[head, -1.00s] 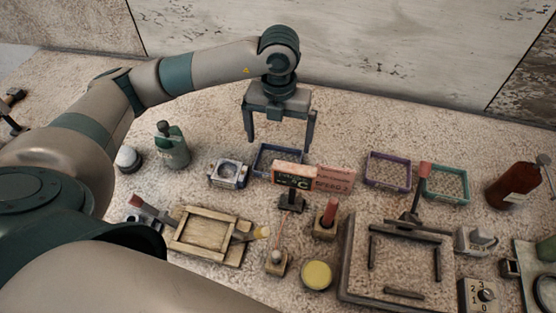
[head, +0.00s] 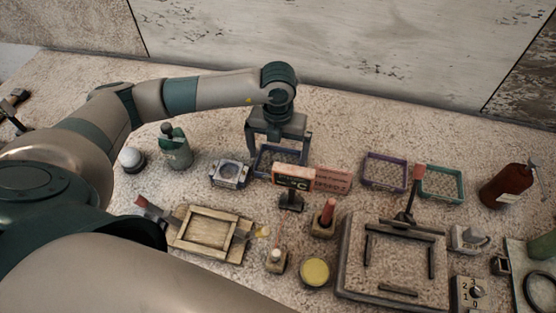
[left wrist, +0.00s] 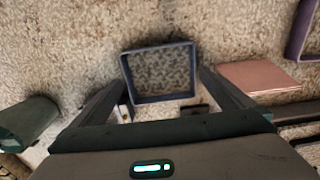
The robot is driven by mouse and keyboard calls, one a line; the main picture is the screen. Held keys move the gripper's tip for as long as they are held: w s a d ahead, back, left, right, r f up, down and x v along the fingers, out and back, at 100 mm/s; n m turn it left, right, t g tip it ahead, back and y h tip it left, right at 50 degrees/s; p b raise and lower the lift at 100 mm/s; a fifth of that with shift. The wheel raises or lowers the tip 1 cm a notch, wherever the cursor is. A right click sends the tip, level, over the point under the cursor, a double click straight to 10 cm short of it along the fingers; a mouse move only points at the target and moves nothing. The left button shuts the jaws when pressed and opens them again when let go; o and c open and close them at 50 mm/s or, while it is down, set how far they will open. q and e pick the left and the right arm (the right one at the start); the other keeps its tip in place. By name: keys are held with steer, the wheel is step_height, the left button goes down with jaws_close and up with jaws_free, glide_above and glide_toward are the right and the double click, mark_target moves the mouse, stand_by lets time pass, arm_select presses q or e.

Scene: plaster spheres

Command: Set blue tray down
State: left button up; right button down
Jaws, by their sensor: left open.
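The blue tray (head: 264,161) is a small open frame lying flat on the stone surface, behind the block marked C. In the left wrist view the blue tray (left wrist: 158,99) sits between and beyond the two fingers, and it looks empty. My left gripper (head: 280,158) is over it, pointing down, with its fingers apart on either side of the tray. The left gripper (left wrist: 170,85) also shows in the left wrist view, open, with no visible grip on the tray. My right gripper is not seen.
A purple tray (head: 384,187) and a teal tray (head: 440,197) lie to the right. The surface behind is clear.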

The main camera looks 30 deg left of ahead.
arm_select(q)
steer(key=shift+f, duration=0.85)
steer(key=c, duration=0.9)
steer(key=shift+r, duration=0.15)
steer(key=shift+w+r, duration=0.1)
steer(key=shift+r, duration=0.55)
step_height(320, 180, up, 8)
steer(key=b, duration=0.3)
steer(key=shift+r, duration=0.25)
